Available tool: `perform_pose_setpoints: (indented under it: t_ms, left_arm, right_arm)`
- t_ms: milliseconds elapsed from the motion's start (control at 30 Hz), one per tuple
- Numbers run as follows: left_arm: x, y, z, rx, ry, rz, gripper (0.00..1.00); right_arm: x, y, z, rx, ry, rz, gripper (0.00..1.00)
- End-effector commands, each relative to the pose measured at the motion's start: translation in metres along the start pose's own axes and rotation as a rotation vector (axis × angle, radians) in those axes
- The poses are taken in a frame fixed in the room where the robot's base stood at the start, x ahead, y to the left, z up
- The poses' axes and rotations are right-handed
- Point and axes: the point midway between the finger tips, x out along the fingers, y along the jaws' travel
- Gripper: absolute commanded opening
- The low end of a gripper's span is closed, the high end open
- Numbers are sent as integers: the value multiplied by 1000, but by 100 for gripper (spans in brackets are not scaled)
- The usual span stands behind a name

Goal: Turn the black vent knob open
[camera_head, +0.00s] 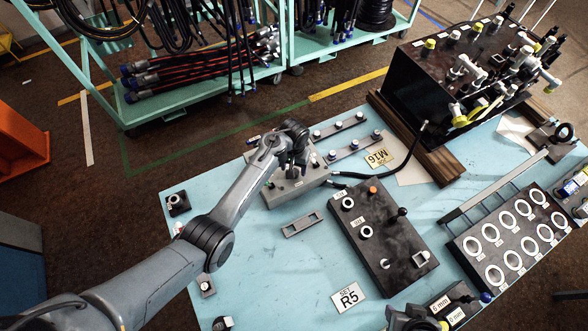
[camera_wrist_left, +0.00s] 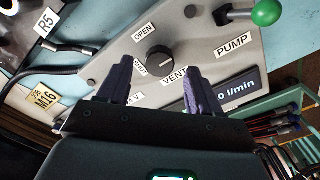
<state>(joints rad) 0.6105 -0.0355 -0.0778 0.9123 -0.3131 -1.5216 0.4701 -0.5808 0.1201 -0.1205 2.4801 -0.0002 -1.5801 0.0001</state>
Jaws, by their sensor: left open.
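The black vent knob (camera_wrist_left: 160,61) is on a grey panel (camera_wrist_left: 205,30) in the left wrist view, between the OPEN label (camera_wrist_left: 144,32) and the VENT label (camera_wrist_left: 174,76). Another label, partly covered by a finger, sits left of the knob. I cannot tell clearly which way the knob points. My left gripper (camera_wrist_left: 155,72) is open, with one finger on each side of the knob in this view; no contact shows. In the head view my left gripper (camera_head: 291,168) is over the grey unit (camera_head: 296,190) and hides the knob.
A green-balled lever (camera_wrist_left: 267,12) stands near the PUMP label, with a flow display (camera_wrist_left: 232,90) below. In the head view, a dark control box (camera_head: 390,240) lies right of the grey unit. The blue tabletop (camera_head: 275,275) has free room in front.

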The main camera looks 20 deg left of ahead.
Motion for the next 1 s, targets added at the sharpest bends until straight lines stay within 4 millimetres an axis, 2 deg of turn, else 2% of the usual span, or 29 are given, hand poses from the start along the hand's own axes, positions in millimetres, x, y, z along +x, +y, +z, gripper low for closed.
perform_pose_setpoints:
  t_ms: [200,567,667,933,1000]
  left_arm:
    - [19,0,0,-1,0,-1,64]
    - [23,0,0,-1,1,0,64]
    - [23,0,0,-1,1,0,52]
    - [22,0,0,-1,1,0,11]
    - [22,0,0,0,0,0,9]
  right_arm:
    - [2,0,1,0,0,0,43]
    - [2,0,1,0,0,0,43]
    - [2,0,1,0,0,0,43]
    - [2,0,1,0,0,0,43]
    - [2,0,1,0,0,0,43]
